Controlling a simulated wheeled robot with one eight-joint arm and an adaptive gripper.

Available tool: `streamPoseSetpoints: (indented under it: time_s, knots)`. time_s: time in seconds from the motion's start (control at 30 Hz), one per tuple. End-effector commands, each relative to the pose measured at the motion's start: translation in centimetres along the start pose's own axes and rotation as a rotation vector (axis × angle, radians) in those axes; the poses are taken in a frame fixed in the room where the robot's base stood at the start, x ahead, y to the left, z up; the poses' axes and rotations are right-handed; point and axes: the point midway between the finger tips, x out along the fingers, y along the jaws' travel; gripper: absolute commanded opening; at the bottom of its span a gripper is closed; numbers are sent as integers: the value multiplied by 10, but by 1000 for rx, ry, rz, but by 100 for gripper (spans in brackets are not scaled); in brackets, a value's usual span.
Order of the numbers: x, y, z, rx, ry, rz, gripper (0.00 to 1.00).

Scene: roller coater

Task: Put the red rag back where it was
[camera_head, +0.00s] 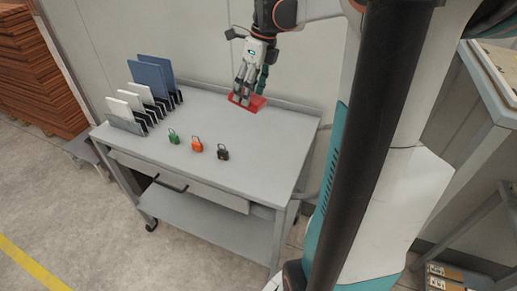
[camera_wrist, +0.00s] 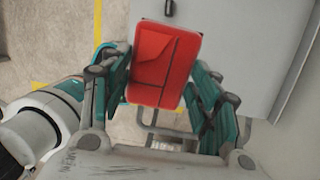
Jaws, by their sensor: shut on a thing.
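The folded red rag (camera_head: 247,102) is at the back right of the grey cart top in the head view. My gripper (camera_head: 242,93) points down over it, and its fingers meet the rag. In the wrist view the rag (camera_wrist: 165,65) is a flat red rectangle with a folded flap, between the green-sided fingers of my gripper (camera_wrist: 163,75). The gripper is shut on the rag. I cannot tell whether the rag touches the cart top or is just above it.
The grey cart top (camera_head: 272,135) has free room in the middle and right. A rack with blue panels (camera_head: 150,78) and white panels stands at the left.

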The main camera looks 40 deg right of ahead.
Motion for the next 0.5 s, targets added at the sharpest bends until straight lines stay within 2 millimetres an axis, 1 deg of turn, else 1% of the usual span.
streamPoseSetpoints:
  time_s: [0.03, 0.1, 0.2, 0.37, 0.47, 0.5]
  knots:
    - [16, 1, -12, -30, 55, -33, 37]
    - [31, -1, -27, -59, 114, -73, 37]
    - [44, -2, -42, -88, 165, -109, 37]
    - [61, -6, -54, -104, 195, -132, 37]
    - [81, -9, -58, -105, 196, -133, 37]
    - [91, -11, -60, -105, 196, -133, 37]
